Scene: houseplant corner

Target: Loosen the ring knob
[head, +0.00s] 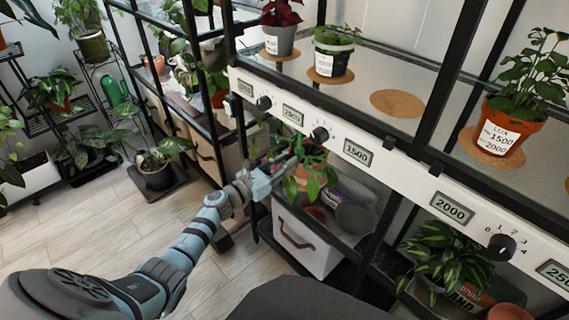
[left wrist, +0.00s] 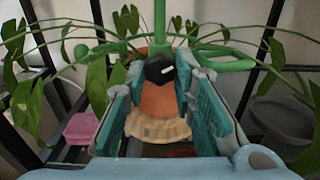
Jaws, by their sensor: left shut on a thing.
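The ring knob (left wrist: 159,69) is small and black, with a white mark, in the left wrist view. It sits at the foot of a green upright stake (left wrist: 160,18), where green curved ring arms (left wrist: 228,61) spread to both sides. My left gripper (left wrist: 158,76) has its teal fingers on either side of the knob and is shut on it. A terracotta pot (left wrist: 158,100) shows below the knob. In the head view my left gripper (head: 272,178) reaches a leafy plant (head: 312,177) on the lower shelf and hides the knob. My right gripper is out of view.
Black shelf posts and a white panel (head: 357,152) with displays and dials stand close above the gripper. A grey bowl (left wrist: 284,118) and a pink container (left wrist: 81,128) flank the pot. A white storage box (head: 300,240) is below.

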